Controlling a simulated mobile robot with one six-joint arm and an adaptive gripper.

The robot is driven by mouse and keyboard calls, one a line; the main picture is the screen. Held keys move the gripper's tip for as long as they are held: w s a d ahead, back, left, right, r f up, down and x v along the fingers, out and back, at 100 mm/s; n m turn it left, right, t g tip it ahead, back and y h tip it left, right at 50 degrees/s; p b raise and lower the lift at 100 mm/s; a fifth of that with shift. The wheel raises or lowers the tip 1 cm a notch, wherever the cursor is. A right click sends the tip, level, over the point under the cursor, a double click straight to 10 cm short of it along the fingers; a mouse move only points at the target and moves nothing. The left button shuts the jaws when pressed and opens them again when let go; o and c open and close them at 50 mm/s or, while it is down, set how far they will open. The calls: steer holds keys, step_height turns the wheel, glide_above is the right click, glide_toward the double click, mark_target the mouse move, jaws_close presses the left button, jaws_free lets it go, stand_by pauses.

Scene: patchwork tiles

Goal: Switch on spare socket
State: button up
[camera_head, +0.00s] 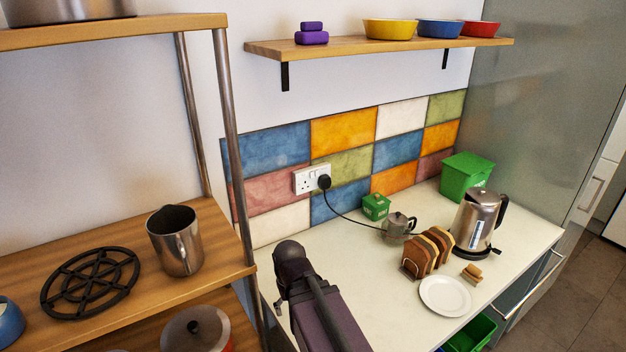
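A white double wall socket (307,179) is fixed on the patchwork tiles above the counter. A black plug (324,182) sits in its right half, and a black cable runs from it along the counter towards the kettle. The left half holds no plug. The socket's switches are too small to read as on or off. My arm (318,300) reaches in from the bottom, with its dark end (292,258) over the counter, below and left of the socket and apart from it. The fingers are not clearly visible, so I cannot tell their state.
The counter (330,245) holds a steel kettle (477,222), toast rack (427,252), white plate (445,296), small teapot (397,226), green box (376,206) and green bin (467,172). A metal-post shelf rack (228,120) stands left of my arm. A wall shelf (345,48) hangs above.

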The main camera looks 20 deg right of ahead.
steer(key=shift+w+d+r, duration=0.1)
steer(key=shift+w+r, duration=0.1)
steer(key=shift+w, duration=0.15)
steer(key=c, duration=0.7)
steer(key=w+d+r+m+t+y+p, duration=0.1)
steer(key=w, duration=0.1)
steer(key=w+d+r+m+t+y+p, duration=0.1)
steer(key=w+r, duration=0.1)
steer(key=w, duration=0.1)
steer(key=w+d+r+m+t+p, duration=0.1)
steer(key=w, duration=0.2)
steer(key=shift+d+r+m+y, duration=0.2)
steer(key=shift+d+m+y, duration=0.05)
steer(key=shift+m+y, duration=0.15)
jaws_close()
steer(key=w+d+r+m+t+p, duration=0.3)
steer(key=w+d+r+m+t, duration=0.2)
steer(key=d+r, duration=0.3)
steer(key=w+d+r+m+t+p, duration=0.3)
steer(key=w+d+r+m+t, duration=0.2)
steer(key=d, duration=0.8)
step_height(320, 180, up, 3)
steer(key=w+m, duration=0.2)
steer(key=w, duration=0.1)
steer(key=shift+d, duration=0.25)
steer(key=shift+f, duration=0.1)
